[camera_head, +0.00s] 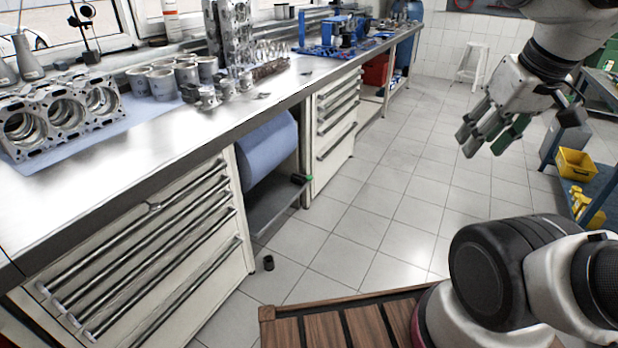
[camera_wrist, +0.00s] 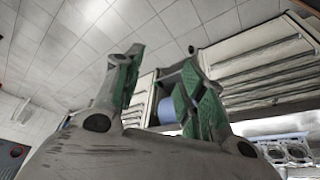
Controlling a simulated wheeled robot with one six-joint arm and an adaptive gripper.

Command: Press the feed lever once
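A large blue paper roll (camera_head: 268,152) hangs in the bay under the bench, between two drawer cabinets. My gripper (camera_head: 488,138) is in the air over the floor, well to the right of the bay. It is open and empty, with green finger pads. In the wrist view my gripper (camera_wrist: 160,75) shows its fingers apart, with the blue roll (camera_wrist: 168,110) partly visible between them. The lever is not clear there.
The bench top (camera_head: 150,150) carries an engine block (camera_head: 62,115), several cylinder liners and blue tooling. A small black cylinder (camera_head: 268,262) lies on the floor before the bay. A white stool (camera_head: 471,64) and yellow bin (camera_head: 576,163) stand farther off. The tiled floor between is clear.

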